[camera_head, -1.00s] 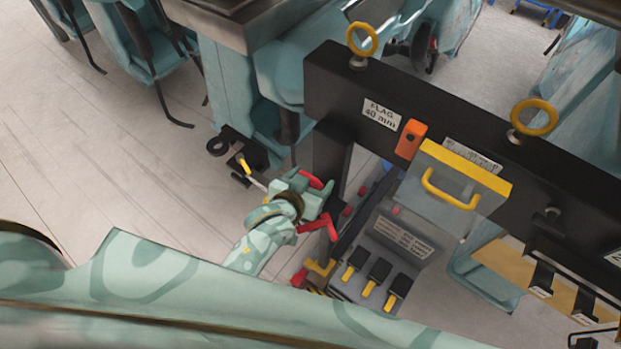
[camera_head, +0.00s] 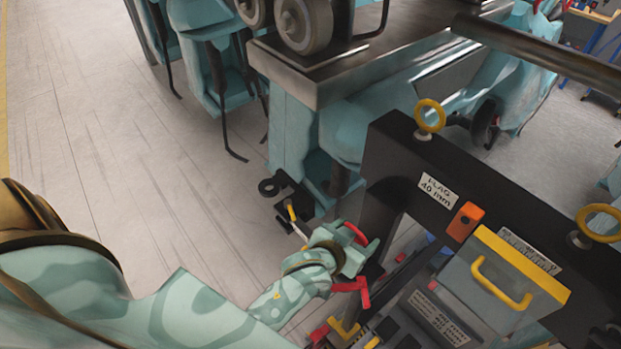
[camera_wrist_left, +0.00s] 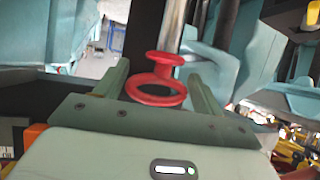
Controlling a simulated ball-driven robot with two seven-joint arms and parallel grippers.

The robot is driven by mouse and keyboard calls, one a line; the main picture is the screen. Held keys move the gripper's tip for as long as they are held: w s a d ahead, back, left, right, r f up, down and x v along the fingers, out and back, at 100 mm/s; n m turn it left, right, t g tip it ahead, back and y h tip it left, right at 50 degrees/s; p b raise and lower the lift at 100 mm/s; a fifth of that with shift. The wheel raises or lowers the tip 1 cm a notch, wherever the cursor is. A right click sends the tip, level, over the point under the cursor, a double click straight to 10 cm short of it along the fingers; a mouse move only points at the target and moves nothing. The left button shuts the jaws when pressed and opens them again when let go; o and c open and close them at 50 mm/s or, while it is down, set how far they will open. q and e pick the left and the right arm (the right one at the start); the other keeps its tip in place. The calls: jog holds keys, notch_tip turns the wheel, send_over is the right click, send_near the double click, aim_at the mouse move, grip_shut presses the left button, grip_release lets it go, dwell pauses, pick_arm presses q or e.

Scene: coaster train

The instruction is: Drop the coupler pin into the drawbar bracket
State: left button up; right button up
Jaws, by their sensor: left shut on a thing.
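My left gripper (camera_head: 356,258) is beside the black upright of a frame in the head view. In the left wrist view, its two green fingers (camera_wrist_left: 162,88) stand on either side of a red ring handle with a red collar. A smooth steel shaft extends beyond the collar; I take this as the coupler pin (camera_wrist_left: 156,90). A red curved part (camera_head: 355,234) and a red angled part (camera_head: 352,290) show by the gripper in the head view. The pin's far end is hidden. I cannot tell for sure which part is the drawbar bracket. My right gripper is not in view.
A black beam (camera_head: 400,150) with yellow eyebolts (camera_head: 430,113) and a "FLAG 40 mm" label crosses the right. A grey box (camera_head: 497,290) with a yellow handle hangs there. A black fitting (camera_head: 282,190) is on the teal column's foot.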

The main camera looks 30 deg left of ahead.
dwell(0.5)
pick_arm(q)
jog(key=shift+f+b, duration=2.35)
jog(key=shift+f, duration=1.55)
jog(key=shift+w+f+b, duration=0.15)
jog(key=shift+f+b, duration=1.15)
jog(key=shift+f, duration=0.75)
jog(key=o, duration=1.3)
